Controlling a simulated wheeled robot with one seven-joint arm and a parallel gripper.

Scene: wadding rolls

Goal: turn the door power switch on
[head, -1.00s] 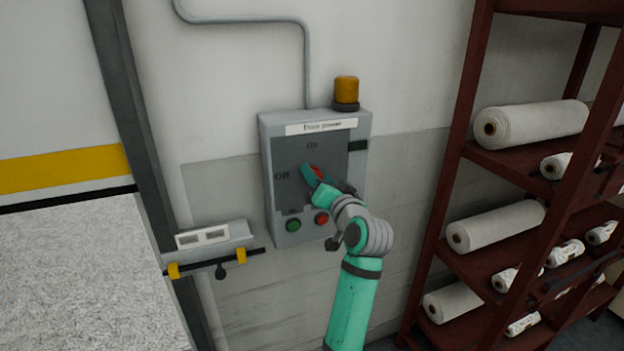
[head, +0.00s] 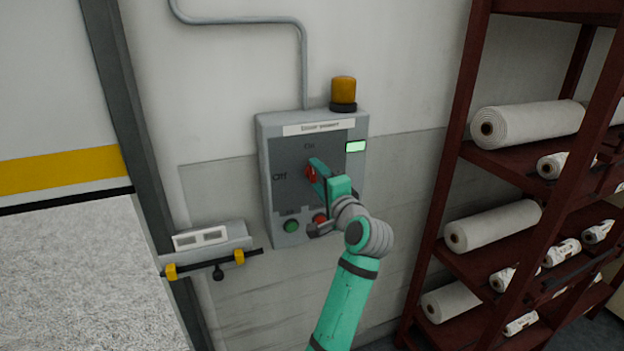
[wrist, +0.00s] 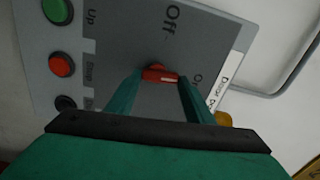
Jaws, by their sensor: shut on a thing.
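The door power box (head: 305,238) is a grey panel on the wall with "On" at the top and "Off" at the left of its dial plate. The power switch is a red rotary handle (head: 311,174) in the middle of the plate. In the wrist view the red handle (wrist: 160,75) has its white line pointing toward the "On" side. My gripper (head: 316,172) is shut on the handle, with its green fingers on either side of it. A small window (head: 356,147) at the box's right is lit pale green.
A green button (head: 291,226) and a red button (head: 319,220) sit below the dial, close to my wrist. An amber lamp (head: 343,92) stands on the box. A dark red shelf (head: 455,160) with white rolls is at the right.

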